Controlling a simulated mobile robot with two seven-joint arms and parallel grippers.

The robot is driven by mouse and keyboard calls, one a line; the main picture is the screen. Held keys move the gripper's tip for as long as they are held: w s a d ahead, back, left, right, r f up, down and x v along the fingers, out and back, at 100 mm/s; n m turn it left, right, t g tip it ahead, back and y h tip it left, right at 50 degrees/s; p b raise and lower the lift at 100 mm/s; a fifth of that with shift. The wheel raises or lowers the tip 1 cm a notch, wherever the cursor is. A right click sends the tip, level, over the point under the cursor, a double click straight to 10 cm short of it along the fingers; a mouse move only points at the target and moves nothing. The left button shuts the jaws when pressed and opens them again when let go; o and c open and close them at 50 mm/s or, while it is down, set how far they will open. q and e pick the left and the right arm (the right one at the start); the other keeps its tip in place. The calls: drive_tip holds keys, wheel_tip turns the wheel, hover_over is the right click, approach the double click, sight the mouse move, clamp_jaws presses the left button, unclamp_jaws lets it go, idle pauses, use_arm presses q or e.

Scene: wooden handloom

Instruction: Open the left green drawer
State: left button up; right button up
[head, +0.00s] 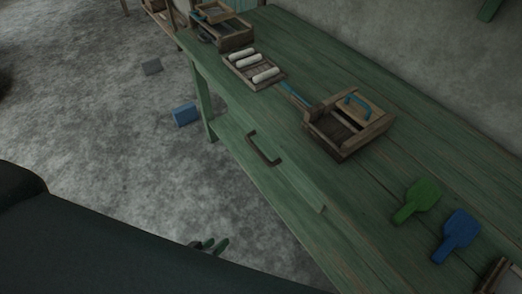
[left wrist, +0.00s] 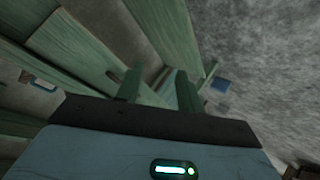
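The green drawer front (head: 290,176) is set in the long side of the green wooden table and looks shut. Its dark curved handle (head: 263,147) stands out from the panel. My left gripper (head: 208,246) is low over the grey floor, in front of the table and apart from the handle. In the left wrist view its two green fingers (left wrist: 160,90) stand apart with nothing seen between them. Green planks of the table fill the upper left of that view. My right gripper is in neither view.
On the tabletop (head: 300,50) are a tray with white rolls (head: 254,70), a wooden box with a blue handle (head: 348,125), a green paddle (head: 418,200) and a blue paddle (head: 457,235). A blue block (head: 185,115) lies on the floor by the table leg.

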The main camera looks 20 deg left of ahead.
use_arm(q)
drive_tip(key=w+f+n+t+b, duration=0.15)
drive_tip(key=w+n+b, duration=0.3)
drive_tip(key=w, duration=0.95)
drive_tip(key=n+t+h+b, duration=0.1)
drive_tip(key=n+t+b, duration=0.3)
drive_tip(key=n, duration=0.2)
approach(257, 148)
drive_tip(key=w+f, duration=0.1)
drive_tip(key=w, duration=0.1)
drive_tip(key=b+x, duration=0.1)
drive_tip(key=x, duration=0.7)
drive_tip(key=shift+s+d+f, duration=0.15)
drive_tip(key=shift+d, duration=0.05)
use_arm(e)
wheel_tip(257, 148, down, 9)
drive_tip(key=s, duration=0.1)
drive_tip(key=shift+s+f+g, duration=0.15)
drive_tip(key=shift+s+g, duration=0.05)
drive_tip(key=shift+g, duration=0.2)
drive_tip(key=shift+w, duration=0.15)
use_arm(q)
clamp_jaws()
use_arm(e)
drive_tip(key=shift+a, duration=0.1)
